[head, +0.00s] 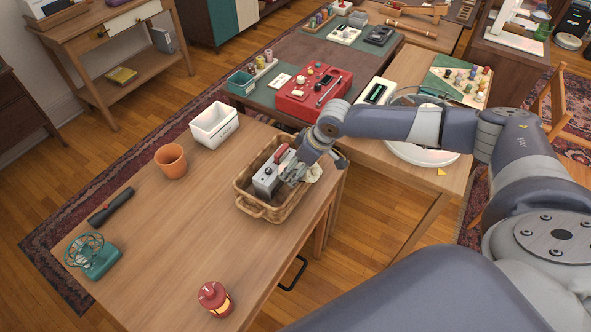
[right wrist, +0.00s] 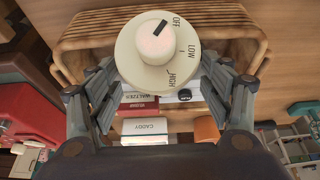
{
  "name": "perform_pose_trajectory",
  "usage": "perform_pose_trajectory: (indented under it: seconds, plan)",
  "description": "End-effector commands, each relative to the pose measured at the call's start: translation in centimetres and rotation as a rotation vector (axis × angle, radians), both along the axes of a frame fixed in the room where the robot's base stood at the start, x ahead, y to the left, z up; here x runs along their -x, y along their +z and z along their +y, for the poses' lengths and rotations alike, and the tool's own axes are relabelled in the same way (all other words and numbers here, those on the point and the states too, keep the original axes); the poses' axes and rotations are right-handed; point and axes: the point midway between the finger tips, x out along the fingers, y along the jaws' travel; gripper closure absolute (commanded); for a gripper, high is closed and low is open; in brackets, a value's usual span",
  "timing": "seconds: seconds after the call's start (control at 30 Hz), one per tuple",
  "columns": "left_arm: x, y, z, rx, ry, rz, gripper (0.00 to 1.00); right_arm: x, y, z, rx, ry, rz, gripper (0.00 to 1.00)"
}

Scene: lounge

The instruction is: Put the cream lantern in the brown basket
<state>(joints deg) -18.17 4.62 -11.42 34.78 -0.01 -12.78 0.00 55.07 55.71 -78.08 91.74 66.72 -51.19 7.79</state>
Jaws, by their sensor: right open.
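The cream lantern (right wrist: 158,50) shows its round top with a dial marked OFF, LOW and HIGH in the right wrist view. In the head view only a small cream part (head: 314,173) shows at the right end of the brown basket (head: 262,210); my gripper hides the rest. The basket's slatted side also shows in the right wrist view (right wrist: 225,22). My right gripper (head: 292,176) is open over the basket, its fingers on either side of the lantern. Whether the lantern rests on the basket floor is hidden. My left gripper is not in view.
The table's middle is clear.

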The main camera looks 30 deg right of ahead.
Motion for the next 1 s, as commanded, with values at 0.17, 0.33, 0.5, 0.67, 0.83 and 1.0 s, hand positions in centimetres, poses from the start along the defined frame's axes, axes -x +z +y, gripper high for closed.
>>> perform_pose_trajectory:
  seconds: [0.17, 0.33, 0.5, 0.67, 0.83, 1.0]
  plan:
    - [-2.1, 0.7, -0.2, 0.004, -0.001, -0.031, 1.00, -0.7, -2.2, 0.6, -0.001, -0.001, 0.001, 0.27]
    - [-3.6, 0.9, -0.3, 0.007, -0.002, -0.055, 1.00, -1.0, -3.2, 0.7, 0.000, 0.000, 0.000, 0.27]
    - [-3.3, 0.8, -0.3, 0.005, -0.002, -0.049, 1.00, -1.0, -3.2, 0.7, 0.000, 0.000, 0.000, 0.27]
    - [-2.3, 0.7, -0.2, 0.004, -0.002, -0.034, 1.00, -1.0, -3.2, 0.7, 0.000, 0.000, 0.000, 0.57]
    - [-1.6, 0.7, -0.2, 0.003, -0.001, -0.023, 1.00, -1.0, -3.2, 0.7, 0.000, -0.001, 0.000, 0.85]
    - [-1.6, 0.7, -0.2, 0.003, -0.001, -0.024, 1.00, -1.1, -3.1, 0.7, -0.001, 0.000, -0.002, 0.90]
